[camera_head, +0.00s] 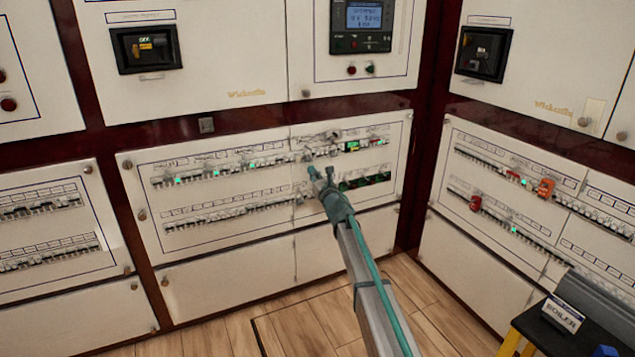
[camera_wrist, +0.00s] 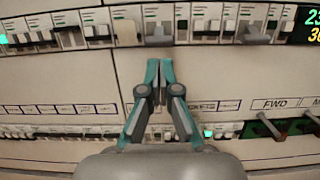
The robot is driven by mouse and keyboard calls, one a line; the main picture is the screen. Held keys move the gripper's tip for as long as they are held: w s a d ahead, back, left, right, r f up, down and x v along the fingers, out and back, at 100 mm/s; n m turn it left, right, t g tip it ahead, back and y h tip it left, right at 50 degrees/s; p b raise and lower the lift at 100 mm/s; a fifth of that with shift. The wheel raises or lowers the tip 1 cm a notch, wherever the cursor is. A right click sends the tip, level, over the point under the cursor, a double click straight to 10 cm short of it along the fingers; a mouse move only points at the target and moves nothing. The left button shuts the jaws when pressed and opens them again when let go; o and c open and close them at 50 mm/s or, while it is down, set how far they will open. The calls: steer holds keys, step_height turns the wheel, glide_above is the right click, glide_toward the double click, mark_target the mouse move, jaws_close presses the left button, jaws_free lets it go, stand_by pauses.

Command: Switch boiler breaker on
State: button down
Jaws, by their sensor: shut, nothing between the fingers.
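Two rows of small breakers run across the centre panel, an upper row (camera_head: 230,163) and a lower row (camera_head: 225,212). Their labels are too small to read, so I cannot tell which is the boiler breaker. My gripper (camera_head: 315,170) is at the upper row, right of the panel's middle, and hides part of it. In the wrist view my gripper (camera_wrist: 159,64) has its fingertips together and empty. They point up at a breaker (camera_wrist: 158,30) with a grey lever in the upper row. Whether they touch it I cannot tell.
A sign reading BOILER (camera_head: 563,314) stands on a dark-topped yellow stand (camera_head: 528,325) at lower right. Dark FWD-labelled switches (camera_wrist: 265,128) sit right of my gripper.

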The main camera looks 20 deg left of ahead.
mark_target(308, 161)
steer(key=shift+x, duration=1.4)
steer(key=shift+s+r+p, duration=0.1)
steer(key=shift+r+p, duration=0.15)
steer(key=shift+p, duration=0.5)
steer(key=shift+p, duration=0.45)
steer(key=shift+p, duration=0.4)
